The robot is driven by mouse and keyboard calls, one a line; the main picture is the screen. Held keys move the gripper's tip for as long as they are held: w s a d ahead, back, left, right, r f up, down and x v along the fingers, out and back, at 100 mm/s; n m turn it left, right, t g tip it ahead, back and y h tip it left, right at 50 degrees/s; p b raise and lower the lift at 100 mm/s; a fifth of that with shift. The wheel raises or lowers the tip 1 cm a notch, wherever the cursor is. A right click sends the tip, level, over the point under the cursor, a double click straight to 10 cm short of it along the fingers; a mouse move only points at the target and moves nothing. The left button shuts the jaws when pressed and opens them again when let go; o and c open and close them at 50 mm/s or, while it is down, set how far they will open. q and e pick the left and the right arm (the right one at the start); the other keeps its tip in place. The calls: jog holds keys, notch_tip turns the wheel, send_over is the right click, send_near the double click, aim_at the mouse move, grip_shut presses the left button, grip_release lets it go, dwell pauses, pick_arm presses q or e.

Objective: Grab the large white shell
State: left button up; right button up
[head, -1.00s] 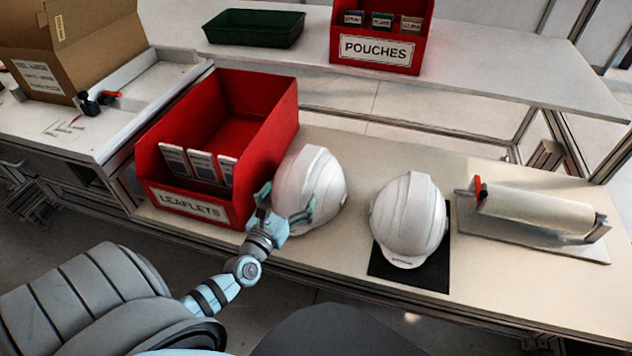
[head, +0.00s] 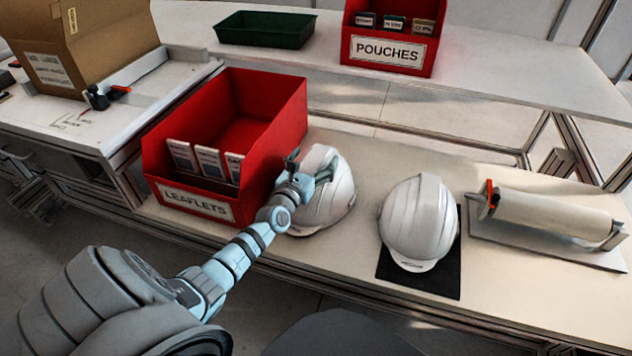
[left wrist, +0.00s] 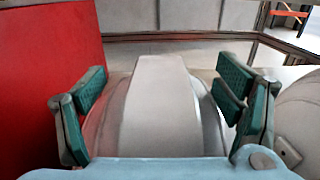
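Two white helmet shells of similar size are in the head view. The left shell (head: 325,205) sits on the bench against the red leaflets bin, and the right shell (head: 418,220) sits on a black mat. I cannot tell for sure which is the large one. My left gripper (head: 311,169) is open at the left shell, its fingers over the upper part. In the left wrist view the shell's raised ridge (left wrist: 162,105) lies between the two spread green-padded fingers; firm contact is not visible. The gripper and wrist hide part of the shell. My right gripper is not in view.
The red leaflets bin (head: 290,112) stands close on the left of the gripper. A roll holder (head: 555,215) lies on the right of the bench. A red pouches bin (head: 390,70) and green tray (head: 265,28) are on the back shelf. Bare bench lies behind the shells.

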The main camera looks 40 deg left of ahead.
pick_arm(q)
jog(key=shift+s, duration=0.1)
grip_shut()
dwell(0.4)
